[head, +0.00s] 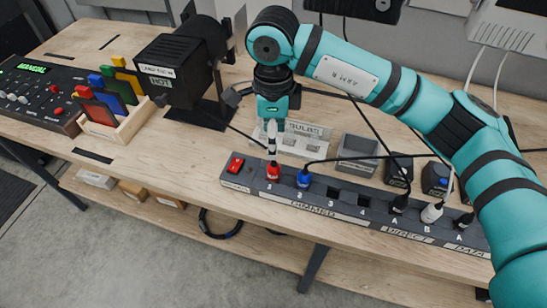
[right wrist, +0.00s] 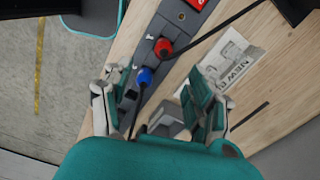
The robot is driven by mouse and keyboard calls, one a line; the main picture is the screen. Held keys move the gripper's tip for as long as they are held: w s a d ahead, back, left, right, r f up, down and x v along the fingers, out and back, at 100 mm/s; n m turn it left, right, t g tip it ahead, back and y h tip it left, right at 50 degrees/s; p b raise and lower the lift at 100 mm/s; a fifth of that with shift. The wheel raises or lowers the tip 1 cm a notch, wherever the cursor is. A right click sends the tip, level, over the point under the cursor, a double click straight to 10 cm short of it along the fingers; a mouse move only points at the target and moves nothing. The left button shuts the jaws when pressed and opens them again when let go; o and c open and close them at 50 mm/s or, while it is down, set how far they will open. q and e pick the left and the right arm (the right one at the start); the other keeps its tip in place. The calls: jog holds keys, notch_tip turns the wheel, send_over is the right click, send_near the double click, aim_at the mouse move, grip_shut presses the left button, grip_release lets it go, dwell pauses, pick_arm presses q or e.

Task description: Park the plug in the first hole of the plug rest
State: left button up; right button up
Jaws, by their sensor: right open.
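The red plug (head: 273,170) stands upright in socket 1 of the strip, and the blue plug (head: 304,178) in socket 2, each with a black cable. The red plug also shows in the wrist view (right wrist: 163,47), beyond the fingertips. I cannot clearly identify the plug rest. My left gripper is not in view.
The strip (head: 300,204) runs along the table front, with a red switch (head: 235,165) and black plugs on its right. A pale bulb holder (head: 314,149), a grey box (head: 357,154), a black lamp (head: 180,65) and a colour-filter rack (head: 118,130) stand behind. Cables cross the right side.

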aim_at(274, 164)
jog(key=f, duration=0.2)
jog(key=f+p, duration=0.1)
jog(key=f, duration=0.1)
jog(key=shift+w, duration=0.35)
notch_tip(274, 164, down, 5)
jog(key=shift+r+p, duration=0.15)
jog(key=shift+p, duration=0.55)
notch_tip(274, 164, down, 4)
jog(key=shift+r+p, duration=0.1)
jog(key=shift+p, duration=0.35)
jog(key=shift+f, duration=0.2)
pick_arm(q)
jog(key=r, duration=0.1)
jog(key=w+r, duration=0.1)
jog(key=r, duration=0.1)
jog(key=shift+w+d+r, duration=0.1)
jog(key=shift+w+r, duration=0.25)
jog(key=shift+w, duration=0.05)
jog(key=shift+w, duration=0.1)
